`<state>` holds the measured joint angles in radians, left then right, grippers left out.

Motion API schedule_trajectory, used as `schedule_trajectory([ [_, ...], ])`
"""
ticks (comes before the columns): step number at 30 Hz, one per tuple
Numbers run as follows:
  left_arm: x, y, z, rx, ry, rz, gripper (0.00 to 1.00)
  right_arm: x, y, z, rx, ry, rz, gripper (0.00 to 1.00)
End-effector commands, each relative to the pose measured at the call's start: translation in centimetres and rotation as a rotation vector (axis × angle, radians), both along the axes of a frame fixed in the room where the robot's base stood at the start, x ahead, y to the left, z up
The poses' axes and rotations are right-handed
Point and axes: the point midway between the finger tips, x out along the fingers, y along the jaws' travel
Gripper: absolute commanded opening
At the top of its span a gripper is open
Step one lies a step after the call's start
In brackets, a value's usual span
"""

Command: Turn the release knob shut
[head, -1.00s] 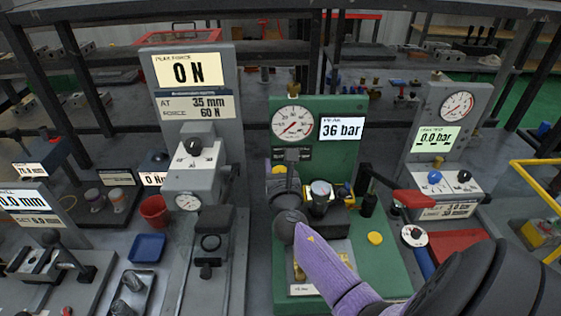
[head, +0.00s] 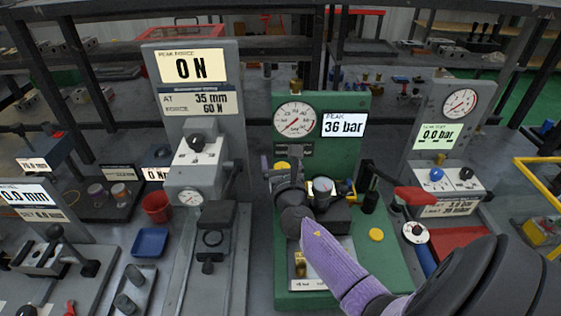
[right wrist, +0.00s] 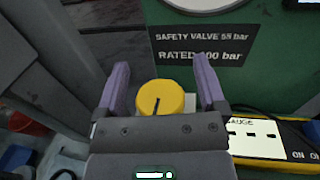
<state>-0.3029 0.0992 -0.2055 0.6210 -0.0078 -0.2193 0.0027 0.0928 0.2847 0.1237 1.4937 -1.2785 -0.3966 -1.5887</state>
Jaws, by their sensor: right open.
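The yellow round release knob (right wrist: 162,98) sits between my right gripper's two purple fingers in the right wrist view. A dark line on its face runs nearly upright. A gap shows on each side of it. In the head view the knob (head: 282,165) is at the left edge of the green test stand (head: 352,100), partly hidden by my gripper. My right gripper (head: 281,169) is open around the knob, its fingers pointing to the back of the bench. The stand's display (head: 344,125) reads PEAK 36 bar. My left gripper is out of view.
A small dial with a black body (head: 322,190) stands close right of my gripper. A black lever with a red grip (head: 415,197) is further right. A yellow disc (head: 376,235) lies on the green base. A grey press (head: 197,90) stands to the left.

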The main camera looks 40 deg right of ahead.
Motion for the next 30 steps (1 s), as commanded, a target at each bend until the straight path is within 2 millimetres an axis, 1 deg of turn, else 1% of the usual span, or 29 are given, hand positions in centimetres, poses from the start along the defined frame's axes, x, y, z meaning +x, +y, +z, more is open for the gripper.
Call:
schedule_trajectory([
  [4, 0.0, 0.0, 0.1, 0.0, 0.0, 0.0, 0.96, -0.2, 0.1, 0.0, 0.001, 0.001, 0.0, 0.9],
  [6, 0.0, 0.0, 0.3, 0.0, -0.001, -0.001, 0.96, -0.8, 0.5, 0.0, 0.0, 0.001, 0.0, 0.9],
  [8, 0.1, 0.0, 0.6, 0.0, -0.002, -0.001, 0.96, -1.7, 1.0, 0.1, 0.001, 0.002, 0.0, 0.9],
  [15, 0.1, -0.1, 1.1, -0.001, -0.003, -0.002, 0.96, -6.0, 3.6, 0.0, 0.002, 0.003, 0.001, 0.9],
  [19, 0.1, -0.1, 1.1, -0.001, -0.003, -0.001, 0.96, -7.6, 4.5, -0.1, 0.002, 0.001, 0.001, 0.9],
  [24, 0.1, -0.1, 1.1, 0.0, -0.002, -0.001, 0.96, -8.5, 5.0, 0.0, 0.0, 0.0, -0.001, 0.9],
  [30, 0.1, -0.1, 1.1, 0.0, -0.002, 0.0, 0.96, -8.5, 5.1, 0.0, 0.0, 0.0, -0.001, 0.9],
])
